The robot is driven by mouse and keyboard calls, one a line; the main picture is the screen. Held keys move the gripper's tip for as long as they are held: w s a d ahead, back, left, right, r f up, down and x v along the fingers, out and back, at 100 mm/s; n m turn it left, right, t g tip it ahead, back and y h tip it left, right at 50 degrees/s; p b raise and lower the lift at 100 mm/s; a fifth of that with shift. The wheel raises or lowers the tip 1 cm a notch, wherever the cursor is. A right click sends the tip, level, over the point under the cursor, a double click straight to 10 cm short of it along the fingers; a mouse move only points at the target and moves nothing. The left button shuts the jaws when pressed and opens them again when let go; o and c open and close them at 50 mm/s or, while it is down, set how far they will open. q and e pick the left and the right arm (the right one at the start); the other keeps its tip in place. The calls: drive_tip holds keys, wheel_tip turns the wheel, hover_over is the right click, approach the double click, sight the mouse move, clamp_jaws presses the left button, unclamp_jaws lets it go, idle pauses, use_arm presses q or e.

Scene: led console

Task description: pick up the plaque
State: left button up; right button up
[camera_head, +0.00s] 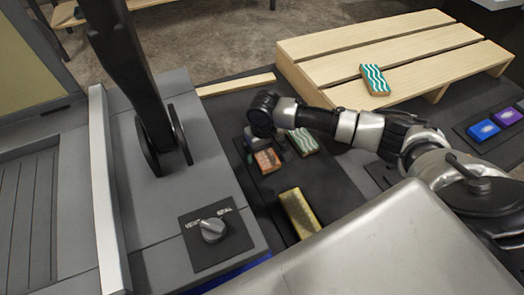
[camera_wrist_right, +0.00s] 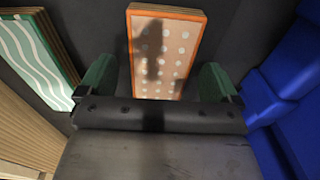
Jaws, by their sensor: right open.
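An orange-bordered plaque with pale dots (camera_head: 267,160) lies on the dark surface below my right gripper (camera_head: 268,140). In the right wrist view the dotted plaque (camera_wrist_right: 165,52) is upper centre, between and ahead of the two green fingertips (camera_wrist_right: 157,82), which stand apart and do not grip it. A teal plaque with white waves (camera_head: 303,141) lies just right of it, also at the left of the wrist view (camera_wrist_right: 35,55). Another wavy teal plaque (camera_head: 375,80) lies on the slatted wooden stand. My left gripper (camera_head: 165,145) is open and empty over the grey console.
A gold bar (camera_head: 299,213) lies nearer on the dark surface. A rotary knob (camera_head: 213,229) is on the grey console (camera_head: 150,215). The slatted wooden stand (camera_head: 350,40) is at the back right, with blue (camera_head: 483,130) and purple (camera_head: 507,116) tiles at the far right.

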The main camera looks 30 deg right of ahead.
drive_tip(key=shift+f, duration=0.2)
drive_tip(key=c, duration=1)
drive_tip(key=shift+r, duration=0.1)
drive_tip(key=shift+c, duration=0.2)
